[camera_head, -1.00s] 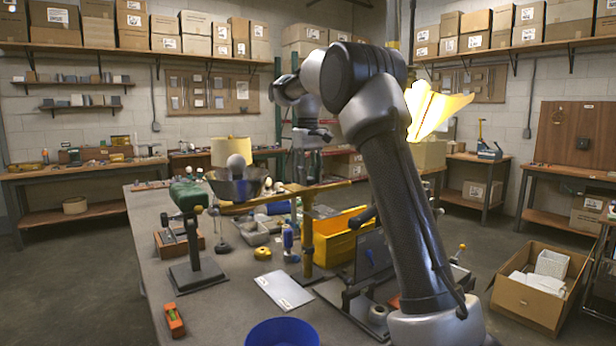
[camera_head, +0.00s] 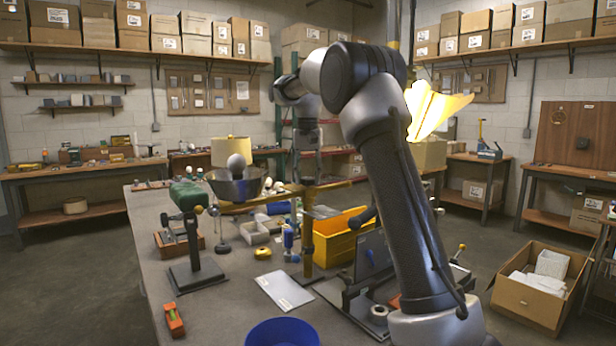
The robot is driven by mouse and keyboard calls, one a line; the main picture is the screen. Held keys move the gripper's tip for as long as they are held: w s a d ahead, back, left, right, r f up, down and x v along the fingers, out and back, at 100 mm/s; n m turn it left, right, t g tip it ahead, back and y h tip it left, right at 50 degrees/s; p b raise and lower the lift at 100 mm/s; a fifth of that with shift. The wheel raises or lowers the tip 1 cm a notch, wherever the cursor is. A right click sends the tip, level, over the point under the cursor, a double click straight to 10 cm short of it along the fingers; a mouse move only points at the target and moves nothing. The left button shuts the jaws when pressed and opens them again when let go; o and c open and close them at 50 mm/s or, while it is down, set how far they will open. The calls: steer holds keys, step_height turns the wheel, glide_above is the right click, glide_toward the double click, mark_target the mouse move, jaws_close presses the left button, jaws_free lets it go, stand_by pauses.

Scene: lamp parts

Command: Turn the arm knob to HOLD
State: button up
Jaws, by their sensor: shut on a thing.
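The brass lamp stand has an upright post (camera_head: 307,240) on the bench and a level arm (camera_head: 240,208) across its top. My gripper (camera_head: 308,178) points down at the place where arm and post meet. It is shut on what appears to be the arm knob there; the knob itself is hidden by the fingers. No HOLD mark can be read from this view.
A green-headed stand (camera_head: 188,200) is left of the post. A yellow bin (camera_head: 338,238) is close behind it to the right. A blue tub (camera_head: 282,333), a white sheet (camera_head: 284,290) and an orange level (camera_head: 174,320) lie nearer. The bench's front left is mostly clear.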

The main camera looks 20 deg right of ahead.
mark_target(308, 178)
stand_by(0.3)
steer(key=o, duration=1)
step_height(308, 178, up, 12)
steer(key=shift+r, duration=0.1)
stand_by(0.4)
